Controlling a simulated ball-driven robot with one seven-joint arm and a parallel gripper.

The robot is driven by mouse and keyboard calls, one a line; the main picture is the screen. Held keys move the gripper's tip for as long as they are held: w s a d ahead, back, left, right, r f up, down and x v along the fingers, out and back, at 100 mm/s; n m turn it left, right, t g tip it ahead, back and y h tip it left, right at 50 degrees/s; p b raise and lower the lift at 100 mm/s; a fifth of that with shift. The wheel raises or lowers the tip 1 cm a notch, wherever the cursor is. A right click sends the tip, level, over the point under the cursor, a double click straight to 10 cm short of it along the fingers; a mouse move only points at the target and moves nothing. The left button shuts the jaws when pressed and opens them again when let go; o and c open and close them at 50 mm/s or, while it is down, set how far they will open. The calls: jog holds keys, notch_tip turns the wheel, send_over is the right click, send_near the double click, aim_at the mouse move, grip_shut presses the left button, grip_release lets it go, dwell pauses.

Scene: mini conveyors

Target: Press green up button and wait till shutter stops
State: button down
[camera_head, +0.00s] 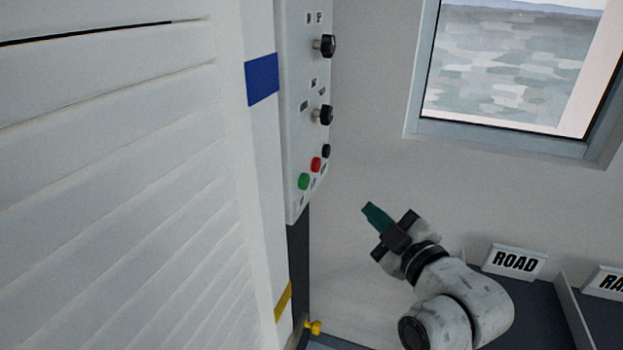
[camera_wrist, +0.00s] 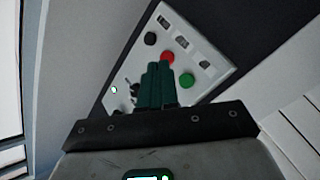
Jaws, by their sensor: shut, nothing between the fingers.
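The control panel (camera_head: 303,120) is a pale box mounted upright beside the shutter. Near its lower end are a green button (camera_head: 304,181), a red button (camera_head: 316,164) and a black button (camera_head: 326,151). In the wrist view the green button (camera_wrist: 186,80) is just right of my fingertips and the red button (camera_wrist: 167,57) is just above them. My gripper (camera_head: 371,213) has dark green fingers, shut and empty, apart from the panel and to the right of the buttons. The slatted white shutter (camera_head: 110,170) fills the left of the head view; its lower edge is not visible.
Two black knobs (camera_head: 326,46) (camera_head: 325,115) stick out higher on the panel. A window (camera_head: 515,65) is at the upper right. A "ROAD" sign (camera_head: 515,262) stands on a dark surface at the lower right. A yellow fitting (camera_head: 314,327) is below the panel.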

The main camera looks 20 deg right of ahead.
aim_at(304, 182)
jog(key=r, duration=0.1)
jog(key=r+t, duration=0.1)
jog(key=shift+w+d+r+n, duration=0.1)
jog(key=shift+w+r+n, duration=0.2)
jog(key=shift+w+r, duration=0.1)
jog(key=w+a+b, duration=0.1)
jog(key=w+a, duration=0.4)
jog(key=a, duration=0.2)
dwell(0.4)
jog(key=shift+w+a, duration=0.2)
dwell(1.8)
jog(key=shift+w+a, duration=0.15)
jog(key=shift+a, duration=0.05)
